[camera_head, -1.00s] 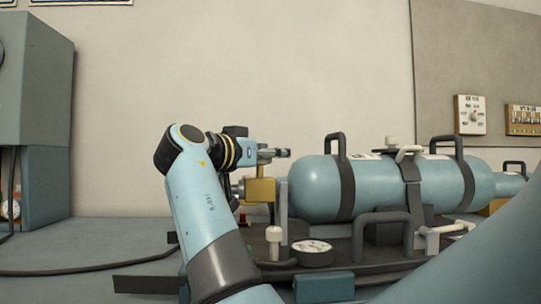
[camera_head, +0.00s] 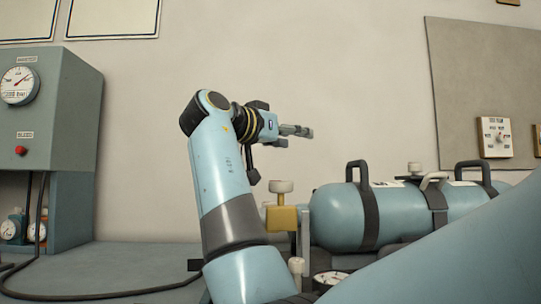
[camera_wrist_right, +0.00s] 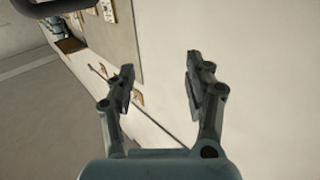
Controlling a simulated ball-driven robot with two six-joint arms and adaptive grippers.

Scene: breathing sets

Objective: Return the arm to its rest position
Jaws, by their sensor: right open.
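A brass block with a pale knob (camera_head: 282,187) is below the gripper at the cylinder's left end.
A grey-blue cabinet (camera_head: 65,110) with a gauge and red button stands at the left. A dark hose (camera_head: 100,293) runs over the bench (camera_head: 140,262). Black handles (camera_head: 358,174) rise above the cylinder.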

